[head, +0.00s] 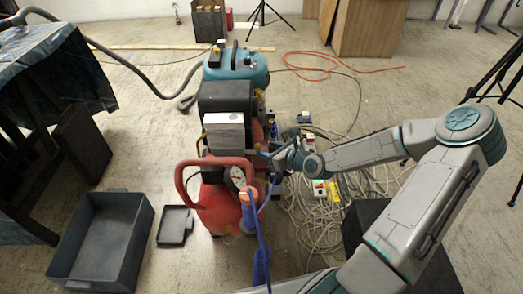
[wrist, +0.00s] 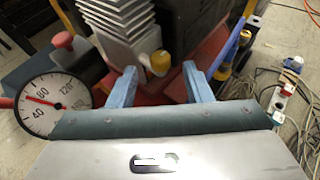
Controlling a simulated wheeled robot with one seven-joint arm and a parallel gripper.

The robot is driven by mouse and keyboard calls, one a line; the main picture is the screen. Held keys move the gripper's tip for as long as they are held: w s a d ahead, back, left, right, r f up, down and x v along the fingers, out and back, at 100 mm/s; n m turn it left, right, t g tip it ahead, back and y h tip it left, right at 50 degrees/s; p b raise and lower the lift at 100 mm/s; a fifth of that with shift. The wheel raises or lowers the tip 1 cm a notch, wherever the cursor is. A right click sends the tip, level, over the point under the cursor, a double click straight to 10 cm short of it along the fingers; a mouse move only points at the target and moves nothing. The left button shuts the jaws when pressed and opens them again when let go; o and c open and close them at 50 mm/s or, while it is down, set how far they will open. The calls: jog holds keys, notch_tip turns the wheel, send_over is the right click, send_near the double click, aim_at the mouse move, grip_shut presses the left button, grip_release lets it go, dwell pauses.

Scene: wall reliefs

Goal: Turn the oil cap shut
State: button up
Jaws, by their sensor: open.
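The oil cap appears to be the small yellow cap (wrist: 160,63) on a light neck beside the finned metal cylinder head (wrist: 118,20) of the compressor. In the wrist view my gripper (wrist: 160,70) is open, with one blue finger on either side of the cap in the picture. The cap looks a little beyond the fingertips, and I see no contact. In the head view my gripper (head: 274,157) is at the right side of the compressor, by the finned block (head: 224,132). I cannot make out the cap there.
A pressure gauge (wrist: 54,103) stands left of my gripper. The red tank (head: 219,208) with its handle is in front, and a teal tank (head: 236,68) behind. Tangled hoses (head: 305,225) lie right. A grey bin (head: 101,240) and small tray (head: 175,226) are on the floor left.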

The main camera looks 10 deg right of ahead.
aim_at(258, 146)
jog(key=shift+b+x, duration=0.75)
jog(key=shift+x, duration=1.6)
jog(key=c, duration=1)
